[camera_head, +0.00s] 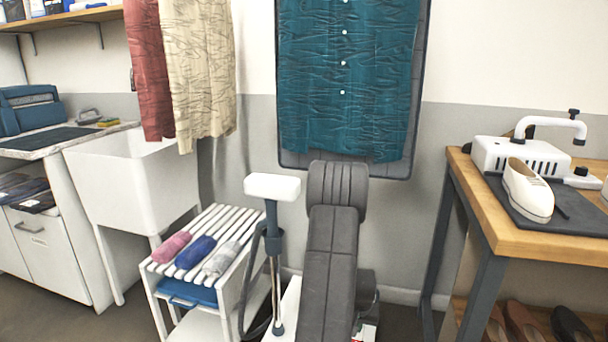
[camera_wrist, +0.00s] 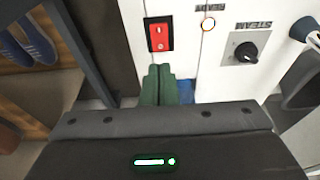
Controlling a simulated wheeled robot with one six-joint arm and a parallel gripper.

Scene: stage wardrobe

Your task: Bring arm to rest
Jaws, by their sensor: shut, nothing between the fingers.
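My gripper (camera_wrist: 161,72) shows in the wrist view as two green fingers held together with nothing between them. The fingertips are just below the red switch (camera_wrist: 159,34) on the white steamer panel (camera_wrist: 205,70); I cannot tell whether they touch the panel. A round lit ring (camera_wrist: 208,24) and a black steam knob (camera_wrist: 246,51) are right of the switch. In the head view my grey arm stands in front of the steamer's white base (camera_head: 287,312) and hides part of it. My gripper is not visible there. The steamer's white head (camera_head: 272,187) tops its pole.
A slatted white rack (camera_head: 226,222) with rolled cloths stands left of the steamer. A wooden workbench (camera_head: 478,200) with a shoe (camera_head: 527,190) is on the right. A teal shirt (camera_head: 345,80) hangs behind my arm. A white sink (camera_head: 120,190) is farther left.

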